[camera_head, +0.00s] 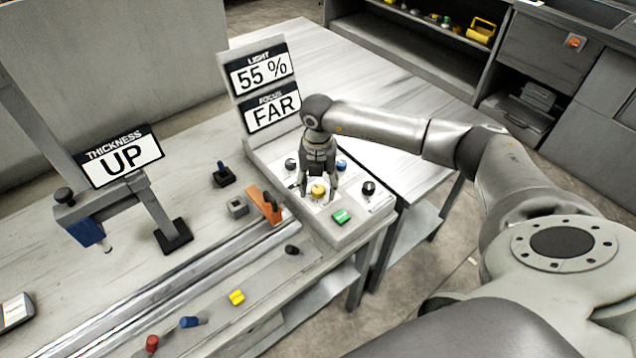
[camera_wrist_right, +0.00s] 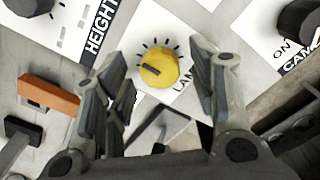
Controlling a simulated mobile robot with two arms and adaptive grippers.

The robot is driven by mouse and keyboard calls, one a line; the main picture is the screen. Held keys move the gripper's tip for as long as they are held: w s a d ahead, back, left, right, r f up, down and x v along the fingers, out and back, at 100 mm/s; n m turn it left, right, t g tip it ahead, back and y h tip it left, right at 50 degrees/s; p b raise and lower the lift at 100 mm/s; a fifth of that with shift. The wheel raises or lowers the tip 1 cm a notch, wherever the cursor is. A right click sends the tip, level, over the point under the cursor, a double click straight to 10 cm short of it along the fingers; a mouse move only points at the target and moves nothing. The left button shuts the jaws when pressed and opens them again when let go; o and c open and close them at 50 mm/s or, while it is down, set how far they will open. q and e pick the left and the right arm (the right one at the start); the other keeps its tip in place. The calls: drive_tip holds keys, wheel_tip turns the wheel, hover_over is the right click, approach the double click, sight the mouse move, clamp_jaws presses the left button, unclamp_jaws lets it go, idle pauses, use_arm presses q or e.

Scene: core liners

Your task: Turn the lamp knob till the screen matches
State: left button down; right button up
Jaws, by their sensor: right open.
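The lamp knob (camera_head: 318,190) is yellow and round, on the light panel of the control box (camera_head: 345,235). In the right wrist view the knob (camera_wrist_right: 159,68) has a dark pointer line toward its left side and tick marks around it. My right gripper (camera_head: 319,188) is over the knob. In the wrist view its open fingers (camera_wrist_right: 160,85) stand on both sides of the knob, with gaps. The screen (camera_head: 262,73) reads LIGHT 55 % above FOCUS FAR. The lamp label is partly hidden by a finger. My left gripper is not in view.
Black knobs (camera_head: 369,187) and (camera_wrist_right: 30,5) a HEIGHT control flank the lamp knob. A green button (camera_head: 341,216) sits in front. An orange block (camera_head: 266,204) and a metal rail lie left. A THICKNESS UP sign (camera_head: 121,158) stands further left.

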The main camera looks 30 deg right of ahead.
drive_tip(key=c, duration=1)
drive_tip(key=shift+f+n+b, duration=0.15)
drive_tip(key=shift+n+b, duration=0.9)
drive_tip(key=shift+n, duration=0.25)
drive_tip(key=n+b, duration=0.2)
drive_tip(key=n, duration=0.1)
drive_tip(key=shift+n, duration=0.4)
drive_tip(key=n+b, duration=0.2)
drive_tip(key=n, duration=0.1)
drive_tip(key=shift+n+b, duration=0.8)
drive_tip(key=shift+n, duration=0.6)
drive_tip(key=shift+r, duration=0.2)
